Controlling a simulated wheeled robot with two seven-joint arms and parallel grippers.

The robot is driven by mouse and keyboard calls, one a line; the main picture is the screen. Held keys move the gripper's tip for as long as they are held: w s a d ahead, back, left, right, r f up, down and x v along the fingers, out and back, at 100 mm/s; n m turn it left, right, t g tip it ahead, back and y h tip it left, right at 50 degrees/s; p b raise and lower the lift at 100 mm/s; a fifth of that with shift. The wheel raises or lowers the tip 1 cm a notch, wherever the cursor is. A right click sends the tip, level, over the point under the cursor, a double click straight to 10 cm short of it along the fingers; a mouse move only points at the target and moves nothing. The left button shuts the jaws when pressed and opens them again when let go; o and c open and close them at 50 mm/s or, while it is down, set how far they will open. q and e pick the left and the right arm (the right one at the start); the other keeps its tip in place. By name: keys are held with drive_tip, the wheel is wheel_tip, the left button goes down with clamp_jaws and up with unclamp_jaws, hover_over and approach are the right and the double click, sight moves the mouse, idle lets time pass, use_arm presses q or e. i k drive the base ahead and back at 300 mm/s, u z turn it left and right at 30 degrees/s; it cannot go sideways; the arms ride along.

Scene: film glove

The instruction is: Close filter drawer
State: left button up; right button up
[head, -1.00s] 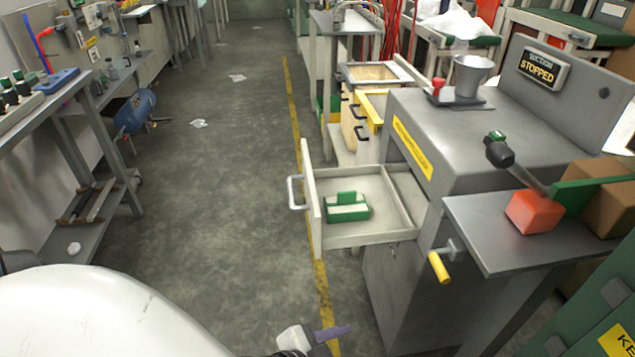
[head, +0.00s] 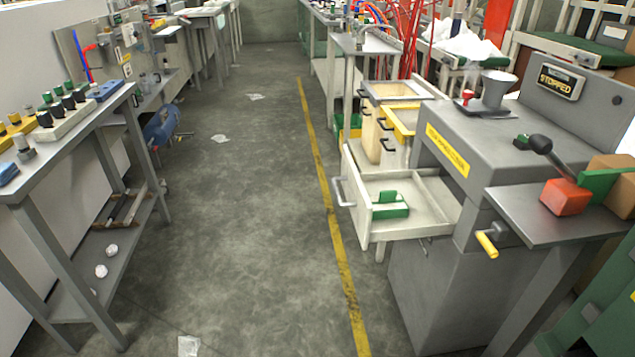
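The filter drawer (head: 430,197) is a pale open-topped drawer pulled out to the left from the grey machine (head: 500,150). Its grey handle (head: 341,193) is on the left front panel. A sign on the machine reads "SUCTION STOPPED" (head: 561,82). Neither of my grippers shows in the head view.
A workbench (head: 75,125) stands at left. The floor (head: 240,230) between is mostly clear.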

sight(434, 210)
drive_tip(key=u, duration=0.2)
drive_tip(key=i, duration=1.55)
drive_tip(key=z, duration=1)
